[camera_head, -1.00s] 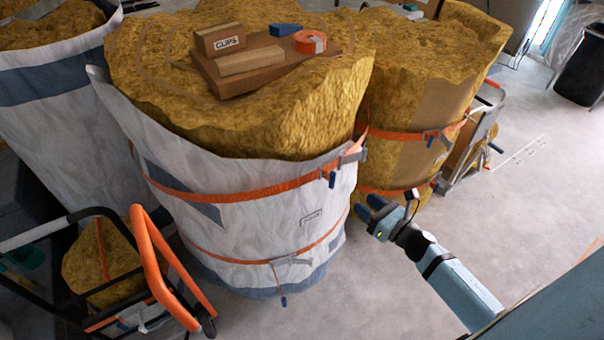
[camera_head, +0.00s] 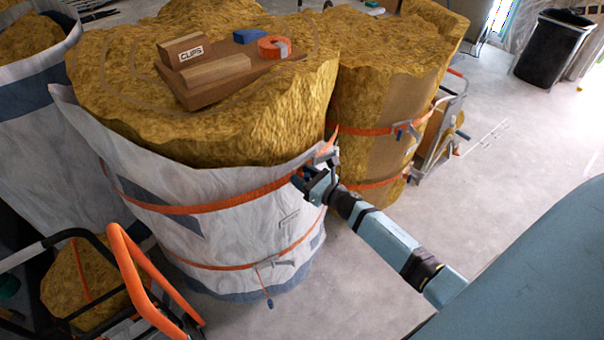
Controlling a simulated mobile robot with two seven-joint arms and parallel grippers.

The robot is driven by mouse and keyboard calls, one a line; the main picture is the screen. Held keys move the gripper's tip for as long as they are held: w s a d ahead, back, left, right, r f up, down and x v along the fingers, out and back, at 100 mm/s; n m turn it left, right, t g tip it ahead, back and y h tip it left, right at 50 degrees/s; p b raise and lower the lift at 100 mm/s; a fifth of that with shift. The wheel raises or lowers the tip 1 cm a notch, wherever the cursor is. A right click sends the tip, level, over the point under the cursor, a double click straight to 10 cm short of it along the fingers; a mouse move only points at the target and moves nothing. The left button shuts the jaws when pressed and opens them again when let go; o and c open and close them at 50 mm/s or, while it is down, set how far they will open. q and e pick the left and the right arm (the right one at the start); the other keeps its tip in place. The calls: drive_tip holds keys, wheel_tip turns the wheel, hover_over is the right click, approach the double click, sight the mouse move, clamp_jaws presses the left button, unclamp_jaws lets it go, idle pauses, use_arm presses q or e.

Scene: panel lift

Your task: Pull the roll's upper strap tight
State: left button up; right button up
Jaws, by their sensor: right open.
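The large insulation roll (camera_head: 205,115) stands upright in a white wrap (camera_head: 235,228). Its upper orange strap (camera_head: 215,206) runs around the wrap and rises at the right to a buckle (camera_head: 327,157). A lower orange strap (camera_head: 225,266) circles the roll near its base, with a buckle and a hanging tail. My right gripper (camera_head: 306,186) is open at the right side of the roll, at the upper strap just below the buckle. It covers the strap's hanging end there, and I cannot tell whether it touches it. My left gripper is not in view.
On the roll lie a wooden board with a CLIPS block (camera_head: 184,50), a blue wedge and an orange tape roll (camera_head: 274,47). A second strapped roll (camera_head: 380,80) stands close behind at the right. An orange-railed cart (camera_head: 140,275) is at lower left.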

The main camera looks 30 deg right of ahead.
drive_tip(key=shift+w+a, duration=0.1)
drive_tip(key=shift+w, duration=0.1)
clamp_jaws()
drive_tip(key=b+v, duration=0.2)
drive_tip(key=v, duration=0.9)
drive_tip(key=shift+s+b, duration=0.15)
drive_tip(key=shift+b, duration=0.15)
drive_tip(key=shift+f, duration=0.1)
drive_tip(key=shift+c, duration=0.2)
unclamp_jaws()
drive_tip(key=shift+o, duration=0.2)
drive_tip(key=shift+s, duration=0.1)
